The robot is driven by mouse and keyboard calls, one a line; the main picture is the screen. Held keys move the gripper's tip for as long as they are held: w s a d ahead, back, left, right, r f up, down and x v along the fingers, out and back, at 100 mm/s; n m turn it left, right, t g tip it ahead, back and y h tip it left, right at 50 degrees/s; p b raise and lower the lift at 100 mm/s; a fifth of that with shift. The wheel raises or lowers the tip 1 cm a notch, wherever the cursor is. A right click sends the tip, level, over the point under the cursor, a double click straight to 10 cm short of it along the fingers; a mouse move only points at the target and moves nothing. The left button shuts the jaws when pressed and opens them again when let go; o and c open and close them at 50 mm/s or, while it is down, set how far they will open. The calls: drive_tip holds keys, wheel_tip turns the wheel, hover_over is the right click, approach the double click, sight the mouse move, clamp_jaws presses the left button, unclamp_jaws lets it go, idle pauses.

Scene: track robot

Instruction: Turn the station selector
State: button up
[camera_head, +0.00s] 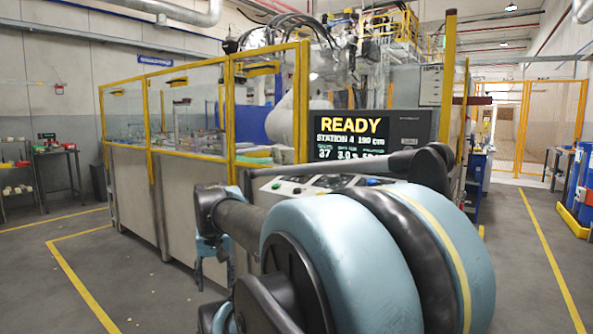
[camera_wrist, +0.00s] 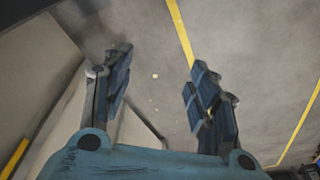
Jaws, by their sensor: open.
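The control panel (camera_head: 272,187) stands in front of the fenced cell, with small buttons and knobs on its sloped top. My arm covers much of it, and I cannot tell which knob is the station selector. A screen (camera_head: 350,137) above the panel reads READY, STATION 4. My gripper (camera_head: 212,268) hangs at the left of my arm in the head view, in front of the cell's wall. In the wrist view my gripper (camera_wrist: 158,85) is open, its two fingers wide apart with only floor between them.
A yellow-framed fence (camera_head: 230,105) with clear panes runs along the cell behind my arm. A workbench (camera_head: 58,150) stands at far left. Blue barrels (camera_head: 583,180) stand at the right edge. The floor at left and right is open, with yellow lines.

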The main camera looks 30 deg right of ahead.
drive_tip(key=w+d+r+m, duration=0.4)
drive_tip(key=d+r, duration=0.1)
drive_tip(key=r, duration=0.3)
drive_tip(key=w+d+r+m+h, duration=0.1)
drive_tip(key=w+d+r+m, duration=0.35)
drive_tip(key=r, duration=0.35)
drive_tip(key=w+d+r+m, duration=0.4)
drive_tip(key=w+r, duration=0.1)
drive_tip(key=r, duration=0.2)
drive_tip(key=w+d+r+m+g, duration=0.1)
drive_tip(key=w+d+r+m, duration=0.1)
drive_tip(key=d+r+m, duration=0.8)
drive_tip(key=w+d+r+m, duration=0.2)
drive_tip(key=d+r+m, duration=0.4)
drive_tip(key=d, duration=0.7)
drive_tip(key=shift+n+h, duration=0.4)
drive_tip(key=shift+n, duration=0.35)
drive_tip(key=x, duration=1.5)
drive_tip(key=shift+w+d+f, duration=0.1)
drive_tip(key=shift+w+f, duration=0.05)
drive_tip(key=shift+w, duration=0.05)
drive_tip(key=c, duration=1.1)
